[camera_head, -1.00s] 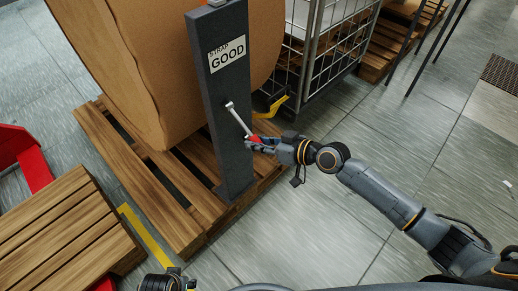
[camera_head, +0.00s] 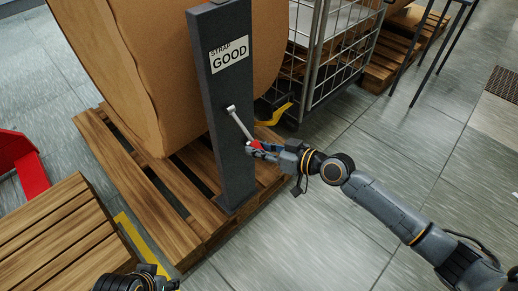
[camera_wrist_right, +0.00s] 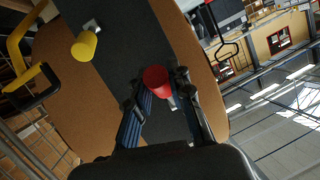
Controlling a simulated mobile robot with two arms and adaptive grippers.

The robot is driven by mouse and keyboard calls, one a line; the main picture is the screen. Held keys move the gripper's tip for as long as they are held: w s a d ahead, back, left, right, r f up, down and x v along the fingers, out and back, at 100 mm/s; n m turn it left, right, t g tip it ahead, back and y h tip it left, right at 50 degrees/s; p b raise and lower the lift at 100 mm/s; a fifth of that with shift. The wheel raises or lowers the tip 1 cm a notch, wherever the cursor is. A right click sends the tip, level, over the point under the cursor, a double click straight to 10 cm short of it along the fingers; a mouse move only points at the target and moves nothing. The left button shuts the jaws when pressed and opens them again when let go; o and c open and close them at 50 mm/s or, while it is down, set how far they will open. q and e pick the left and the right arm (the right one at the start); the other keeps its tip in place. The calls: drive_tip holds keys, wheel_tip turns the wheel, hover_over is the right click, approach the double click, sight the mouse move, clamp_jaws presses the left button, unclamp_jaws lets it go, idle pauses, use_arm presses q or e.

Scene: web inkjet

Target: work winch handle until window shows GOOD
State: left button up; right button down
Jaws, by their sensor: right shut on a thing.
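A dark upright post (camera_head: 224,130) carries a white window (camera_head: 229,53) that reads "STRAP GOOD". Below it, the silver winch handle (camera_head: 240,124) slants down and right from its pivot to a red grip (camera_head: 255,145). My right gripper (camera_head: 258,151) is shut on that grip. In the right wrist view the red grip (camera_wrist_right: 156,78) sits between the fingers of the right gripper (camera_wrist_right: 160,92). Part of my left gripper (camera_head: 150,279) shows at the bottom edge; its fingers are not clear.
A large brown roll (camera_head: 125,60) stands behind the post on a wooden pallet (camera_head: 190,222). Another slatted wooden stack (camera_head: 55,235) is at lower left. A wire cage cart (camera_head: 335,50) and a yellow piece (camera_head: 275,115) are behind.

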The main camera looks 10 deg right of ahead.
drive_tip(key=shift+r, duration=0.1)
drive_tip(key=c, duration=1.2)
unclamp_jaws()
drive_tip(key=shift+w, duration=0.1)
drive_tip(key=shift+o, duration=0.2)
drive_tip(key=v, duration=1.2)
